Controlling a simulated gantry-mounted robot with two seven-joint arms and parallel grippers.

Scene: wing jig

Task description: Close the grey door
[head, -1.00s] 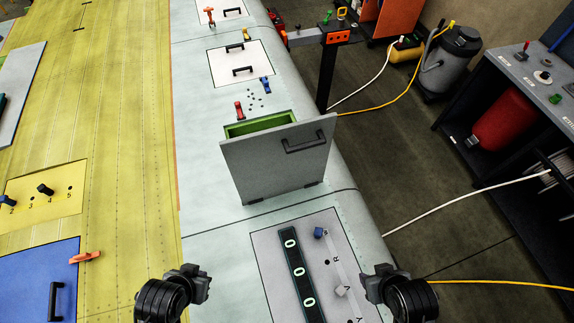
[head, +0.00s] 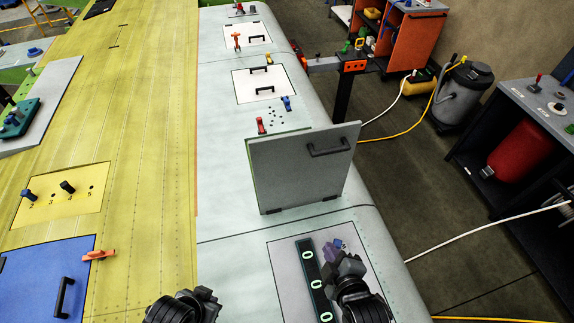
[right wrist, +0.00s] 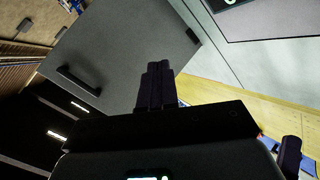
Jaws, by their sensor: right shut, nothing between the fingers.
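The grey door (head: 300,170) stands up, open, from the pale wing surface in the head view. Its hinges are at the lower edge, and a black bar handle (head: 330,147) is at the upper right of its face. A thin green edge shows at its left; the opening behind is hidden. My right gripper (head: 344,268) is shut and empty, nearer than the door and over the grey panel. In the right wrist view its fingers (right wrist: 156,84) point at the door (right wrist: 125,45), with the handle (right wrist: 77,80) to the left. Contact cannot be told. My left gripper (head: 206,300) is at the bottom, its jaws unclear.
The grey panel (head: 287,262) with a dark strip of round marks lies under my right gripper. A blue panel (head: 35,290) and an orange clamp (head: 99,255) are at left. A red clamp (head: 261,126) and a blue one (head: 286,103) stand beyond the door.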

